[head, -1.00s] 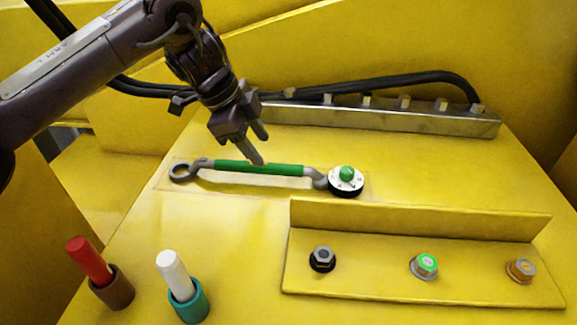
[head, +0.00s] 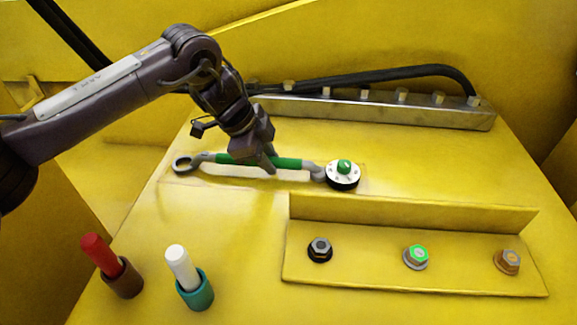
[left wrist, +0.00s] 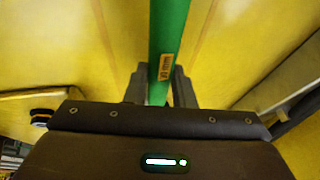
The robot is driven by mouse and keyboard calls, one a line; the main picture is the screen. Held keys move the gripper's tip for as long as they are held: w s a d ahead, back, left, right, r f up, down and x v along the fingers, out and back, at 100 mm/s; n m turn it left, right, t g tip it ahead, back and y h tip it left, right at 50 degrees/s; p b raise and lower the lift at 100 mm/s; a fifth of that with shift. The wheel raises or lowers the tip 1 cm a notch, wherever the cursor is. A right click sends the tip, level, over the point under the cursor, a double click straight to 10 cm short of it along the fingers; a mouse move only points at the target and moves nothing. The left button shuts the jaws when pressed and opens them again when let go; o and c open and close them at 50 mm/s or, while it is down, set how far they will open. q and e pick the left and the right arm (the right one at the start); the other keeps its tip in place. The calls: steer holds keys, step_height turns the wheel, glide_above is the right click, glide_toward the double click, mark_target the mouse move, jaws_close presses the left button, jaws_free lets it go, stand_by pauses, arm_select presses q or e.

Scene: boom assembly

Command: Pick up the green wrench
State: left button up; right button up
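The green wrench (head: 288,163) has a green handle and grey ends and lies along the yellow panel behind the angled bracket. Its left end is an open ring, and its right end lies against a white and black disc with a green knob (head: 344,168). My left gripper (head: 268,165) is down at the middle of the handle. In the left wrist view the green handle (left wrist: 168,35), with an orange size label, runs between the fingers (left wrist: 160,88), one on each side. I cannot tell whether the fingers press on it. My right gripper is not in view.
A yellow bracket (head: 380,271) with a black, a green-topped and an orange-topped bolt stands in front. A red peg (head: 99,253) and a white peg (head: 182,266) stand in holders at front left. A metal rail (head: 380,110) with a black hose lies behind.

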arm_select(q)
jaws_close()
steer(key=shift+r, duration=0.1)
steer(key=shift+r, duration=0.1)
